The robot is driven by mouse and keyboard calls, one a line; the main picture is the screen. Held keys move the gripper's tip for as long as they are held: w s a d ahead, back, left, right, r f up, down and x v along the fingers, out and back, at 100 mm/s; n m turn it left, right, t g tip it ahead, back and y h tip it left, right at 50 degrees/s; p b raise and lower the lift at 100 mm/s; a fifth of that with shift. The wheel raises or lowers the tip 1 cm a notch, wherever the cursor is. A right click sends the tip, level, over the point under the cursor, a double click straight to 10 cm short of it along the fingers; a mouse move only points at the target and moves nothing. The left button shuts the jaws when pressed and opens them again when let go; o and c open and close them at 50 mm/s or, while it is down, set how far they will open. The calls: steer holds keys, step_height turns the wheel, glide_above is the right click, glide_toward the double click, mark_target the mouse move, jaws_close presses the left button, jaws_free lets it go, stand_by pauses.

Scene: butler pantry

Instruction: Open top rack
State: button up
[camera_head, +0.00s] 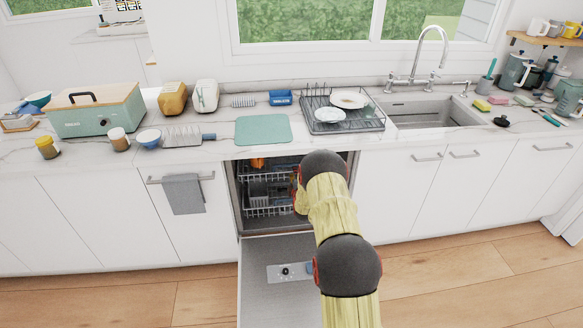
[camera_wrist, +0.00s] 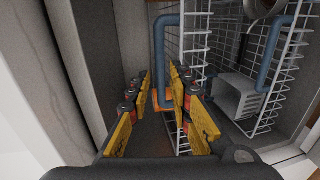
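The dishwasher stands open below the counter, its door (camera_head: 275,268) folded down. Its top rack (camera_head: 262,168) is inside, above a lower rack (camera_head: 265,205). In the wrist view, white wire racking (camera_wrist: 196,40) fills the middle and right. A blue-grey bent bar (camera_wrist: 160,58) on it comes down between the yellow fingers of my gripper (camera_wrist: 162,78). The fingers are apart, one on each side of the bar; I cannot tell whether either touches it. In the head view, my arm reaches into the right side of the opening and hides most of the gripper.
A second blue bar (camera_wrist: 277,60) and a grey basket (camera_wrist: 238,95) show at the right of the wrist view. The grey side wall (camera_wrist: 80,60) is close on the left. Above are the counter, a green mat (camera_head: 263,130) and a dish drainer (camera_head: 345,108).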

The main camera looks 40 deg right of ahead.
mark_target(293, 165)
steer(key=b+x, duration=0.2)
steer(key=x, duration=0.5)
steer(key=shift+w+d+f, duration=0.1)
steer(key=shift+w, duration=0.05)
steer(key=shift+c, duration=0.2)
jaws_close()
stand_by(0.5)
